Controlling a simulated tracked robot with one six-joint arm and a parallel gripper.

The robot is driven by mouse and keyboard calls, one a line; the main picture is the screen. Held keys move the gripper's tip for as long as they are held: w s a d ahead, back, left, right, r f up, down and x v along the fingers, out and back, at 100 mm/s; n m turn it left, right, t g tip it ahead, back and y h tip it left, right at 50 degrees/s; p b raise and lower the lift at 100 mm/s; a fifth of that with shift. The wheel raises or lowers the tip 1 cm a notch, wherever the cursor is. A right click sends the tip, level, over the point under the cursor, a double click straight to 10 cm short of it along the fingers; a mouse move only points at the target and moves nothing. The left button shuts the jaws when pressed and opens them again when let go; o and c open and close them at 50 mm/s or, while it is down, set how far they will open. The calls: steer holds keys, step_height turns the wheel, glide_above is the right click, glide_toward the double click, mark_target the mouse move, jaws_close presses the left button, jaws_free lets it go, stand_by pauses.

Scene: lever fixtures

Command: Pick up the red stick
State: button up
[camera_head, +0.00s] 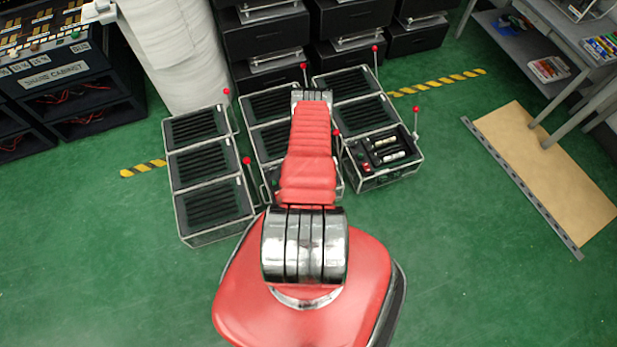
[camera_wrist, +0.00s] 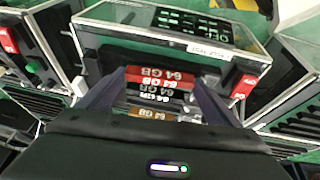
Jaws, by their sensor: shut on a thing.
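In the wrist view the red stick (camera_wrist: 160,73), marked 64 GB, lies crosswise between the two fingertips of my gripper (camera_wrist: 160,79). The fingers are shut on its ends. Several more 64 GB sticks show in a row between the fingers, below it in the picture; one is dark and the lowest is brown (camera_wrist: 152,112). I cannot tell whether the red stick is clear of its slot. In the head view my arm hides the gripper and the stick.
A glass-sided case (camera_wrist: 180,45) with a white label stands just beyond the fingertips. Red switches flank it, left (camera_wrist: 8,40) and right (camera_wrist: 243,86). In the head view, slatted fixtures (camera_head: 205,165) with red-knobbed levers (camera_head: 246,160) stand around my arm. Green floor is open on both sides.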

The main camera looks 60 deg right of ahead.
steer(key=shift+c, duration=0.2)
step_height(320, 180, up, 28)
stand_by(1.1)
steer(key=shift+w, duration=0.1)
stand_by(0.5)
steer(key=w+a+r+n, duration=0.2)
steer(key=w+a+r, duration=0.2)
steer(key=w+r, duration=0.45)
steer(key=w+a+r+n+t+y, duration=0.1)
steer(key=w+a+r, duration=0.35)
steer(key=w, duration=0.65)
steer(key=w+a+r+n, duration=0.2)
steer(key=w+a+r, duration=0.2)
steer(key=w+r, duration=0.45)
steer(key=w+a+r+n+y, duration=0.1)
steer(key=w+a+r, duration=0.3)
steer(key=a+r, duration=0.8)
steer(key=w+a+r+n+t, duration=0.1)
steer(key=w+a+r, duration=0.3)
steer(key=a+r, duration=0.7)
steer(key=a+n, duration=0.1)
steer(key=a, duration=0.6)
steer(key=shift+w+r+n+y, duration=0.15)
steer(key=shift+r+n+y, duration=0.15)
steer(key=shift+r+y, duration=0.1)
